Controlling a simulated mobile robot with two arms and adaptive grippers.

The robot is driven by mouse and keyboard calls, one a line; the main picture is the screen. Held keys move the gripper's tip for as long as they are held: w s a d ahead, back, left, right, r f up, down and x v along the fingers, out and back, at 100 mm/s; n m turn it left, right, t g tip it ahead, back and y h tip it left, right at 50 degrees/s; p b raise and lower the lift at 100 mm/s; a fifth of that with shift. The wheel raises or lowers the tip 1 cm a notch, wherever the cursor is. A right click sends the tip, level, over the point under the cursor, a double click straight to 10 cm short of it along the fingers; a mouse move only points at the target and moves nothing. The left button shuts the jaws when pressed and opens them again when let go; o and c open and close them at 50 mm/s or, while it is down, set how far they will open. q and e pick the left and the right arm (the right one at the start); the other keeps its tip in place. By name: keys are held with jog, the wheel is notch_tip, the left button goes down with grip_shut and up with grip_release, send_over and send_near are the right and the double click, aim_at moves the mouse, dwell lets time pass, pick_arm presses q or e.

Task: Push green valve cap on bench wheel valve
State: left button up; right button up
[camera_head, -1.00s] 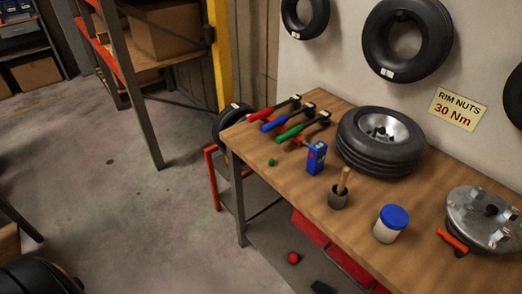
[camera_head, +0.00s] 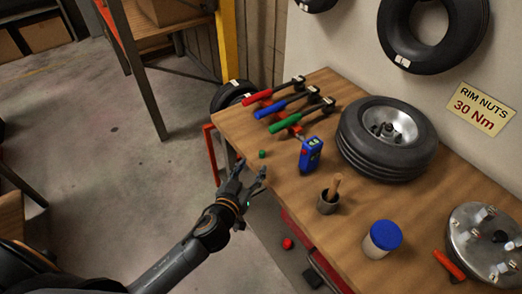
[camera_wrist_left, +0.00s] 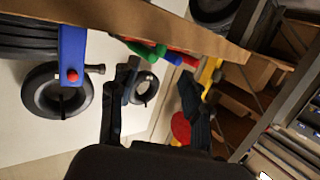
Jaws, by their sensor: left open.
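The green valve cap (camera_head: 262,154) is small and sits on the bench near its left front edge. The bench wheel (camera_head: 387,140), a black tyre on a silver rim, lies flat further right on the bench. Its valve is too small to make out. My left gripper (camera_head: 252,172) is open and empty at the bench's front edge, just below the cap in the head view and apart from it. The open fingers (camera_wrist_left: 168,75) also show in the left wrist view, with nothing between them held. My right gripper is out of view.
A blue gauge box (camera_head: 310,153), a pot with a brush (camera_head: 328,200) and a blue-lidded jar (camera_head: 381,240) stand on the bench (camera_head: 290,185). Red, blue and green-handled wrenches (camera_head: 290,105) lie behind the cap. A metal hub (camera_head: 485,240) is at right.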

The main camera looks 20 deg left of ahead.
aim_at(261, 154)
pick_arm(q)
jog(key=x, duration=0.3)
jog(key=shift+w+d, duration=0.1)
jog(key=shift+w, duration=0.3)
jog(key=shift+w+p, duration=0.3)
jog(key=shift+p, duration=0.1)
jog(key=p+x, duration=0.1)
jog(key=x, duration=0.3)
jog(key=shift+w+f, duration=0.1)
jog(key=shift+f, duration=0.15)
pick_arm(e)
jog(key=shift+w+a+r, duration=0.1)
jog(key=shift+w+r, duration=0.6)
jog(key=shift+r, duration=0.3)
pick_arm(q)
jog(key=c, duration=0.8)
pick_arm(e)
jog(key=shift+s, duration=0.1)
